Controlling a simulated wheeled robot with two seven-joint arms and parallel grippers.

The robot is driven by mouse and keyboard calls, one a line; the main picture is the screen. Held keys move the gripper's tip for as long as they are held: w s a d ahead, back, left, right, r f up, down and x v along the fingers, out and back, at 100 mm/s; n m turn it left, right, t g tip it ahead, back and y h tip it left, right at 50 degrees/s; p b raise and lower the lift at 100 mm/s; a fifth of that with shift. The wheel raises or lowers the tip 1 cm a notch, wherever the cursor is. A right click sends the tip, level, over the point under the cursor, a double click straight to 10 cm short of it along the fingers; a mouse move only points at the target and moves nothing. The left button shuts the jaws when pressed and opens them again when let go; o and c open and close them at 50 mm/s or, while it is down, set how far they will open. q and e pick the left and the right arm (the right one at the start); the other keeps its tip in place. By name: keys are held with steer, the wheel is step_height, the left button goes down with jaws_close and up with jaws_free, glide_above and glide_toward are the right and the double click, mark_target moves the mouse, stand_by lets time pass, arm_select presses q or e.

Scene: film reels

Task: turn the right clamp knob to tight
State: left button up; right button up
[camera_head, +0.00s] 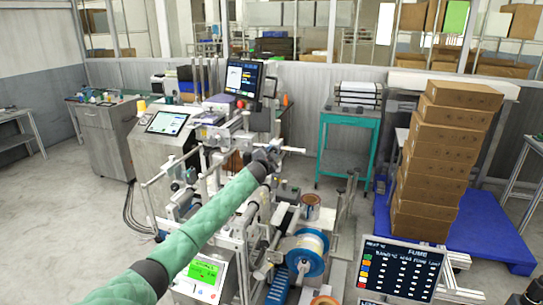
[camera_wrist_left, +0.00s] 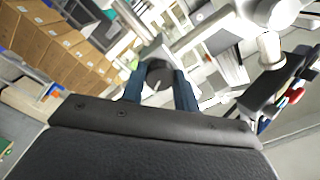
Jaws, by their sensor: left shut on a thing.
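My left arm, in a green sleeve, reaches in from the lower left of the head view. Its gripper (camera_head: 267,157) is at the upper right part of the machine, by a pale horizontal shaft (camera_head: 292,149). In the left wrist view the two dark blue fingers of the left gripper (camera_wrist_left: 159,90) are on either side of a dark grey round clamp knob (camera_wrist_left: 158,73) with a pale pointer mark, and are shut on it. The knob's turn setting cannot be read. In the head view the knob is hidden by the gripper. My right gripper is in neither view.
The machine's frame (camera_head: 240,135) has rods and rollers close around the gripper. A blue-flanged reel (camera_head: 305,252) is below right. A monitor (camera_head: 243,79) stands behind.

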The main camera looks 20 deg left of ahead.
arm_select(q)
steer(key=m, duration=1)
steer(key=shift+m+p, duration=0.3)
steer(key=shift+p, duration=0.1)
steer(key=shift+f+m, duration=0.1)
steer(key=shift+m, duration=0.4)
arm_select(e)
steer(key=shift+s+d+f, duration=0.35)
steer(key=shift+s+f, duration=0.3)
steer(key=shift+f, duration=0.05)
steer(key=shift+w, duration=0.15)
arm_select(q)
steer(key=o, duration=1)
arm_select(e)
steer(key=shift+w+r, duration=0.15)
